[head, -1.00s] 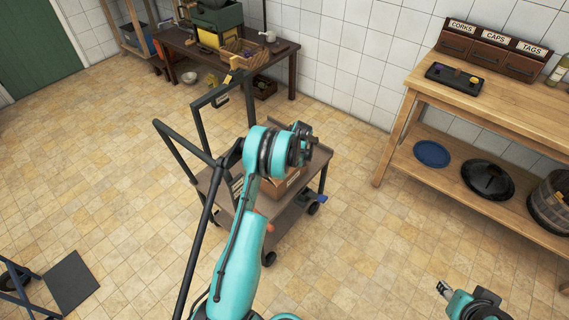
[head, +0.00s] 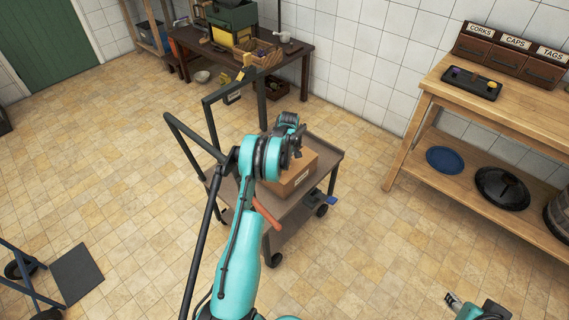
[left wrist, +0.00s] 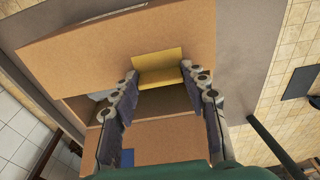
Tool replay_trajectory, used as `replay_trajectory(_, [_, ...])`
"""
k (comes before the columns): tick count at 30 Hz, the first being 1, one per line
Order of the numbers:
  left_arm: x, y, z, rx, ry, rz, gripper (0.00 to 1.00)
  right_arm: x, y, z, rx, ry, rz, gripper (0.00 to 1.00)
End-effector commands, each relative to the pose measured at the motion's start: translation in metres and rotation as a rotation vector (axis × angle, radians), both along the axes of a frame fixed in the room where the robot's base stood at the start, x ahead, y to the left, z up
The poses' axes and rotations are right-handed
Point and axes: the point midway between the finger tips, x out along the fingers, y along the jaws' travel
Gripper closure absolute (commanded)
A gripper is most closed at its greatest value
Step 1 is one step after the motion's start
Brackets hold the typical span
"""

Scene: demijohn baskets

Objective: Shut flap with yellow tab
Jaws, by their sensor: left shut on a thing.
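An open cardboard box (head: 300,180) stands on a grey cart in the head view. In the left wrist view its flap (left wrist: 105,52) has a yellow tab (left wrist: 158,66) on the edge, and a dark gap shows between this flap and another flap (left wrist: 165,142) with a blue patch (left wrist: 126,157). My left gripper (left wrist: 162,82) is shut on the yellow tab, one finger at each side of it. In the head view its fingers are mostly hidden behind my wrist, over the box. My right gripper (head: 452,300) is at the lower right, far from the box; its jaw opening is too small to tell.
The cart (head: 285,228) has a dark frame handle (head: 190,145) on its left. An orange handle-like thing (head: 265,213) shows by its near side. A wooden bench (head: 520,105) stands at right and a dark table (head: 290,52) at the back.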

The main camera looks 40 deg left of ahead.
Motion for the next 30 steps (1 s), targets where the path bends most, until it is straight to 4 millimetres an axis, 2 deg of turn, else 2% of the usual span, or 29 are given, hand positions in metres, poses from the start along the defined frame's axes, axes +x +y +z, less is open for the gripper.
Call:
replay_trajectory(15, [-0.0010, 0.0031, -0.0025, 0.004, 0.000, 0.002, 1.00, 0.0000, 0.0000, -0.0011, 0.000, 0.000, 0.000, 0.60])
replay_trajectory(16, [-0.0010, 0.0031, -0.0025, 0.004, 0.000, 0.002, 0.48, 0.0000, 0.0000, -0.0011, 0.000, 0.000, 0.000, 0.60])
replay_trajectory(18, [-0.0009, 0.0028, -0.0023, 0.004, 0.000, 0.002, 0.34, 0.0000, 0.0000, -0.0011, 0.000, 0.000, 0.000, 0.60])
replay_trajectory(26, [-0.0005, 0.0015, -0.0015, 0.002, 0.001, 0.001, 0.34, 0.0001, 0.0000, -0.0009, 0.000, 0.000, 0.000, 0.60])
replay_trajectory(30, [-0.0004, 0.0005, 0.0061, 0.002, 0.001, 0.000, 0.34, 0.0000, 0.0000, -0.0009, 0.000, 0.000, 0.000, 0.60])
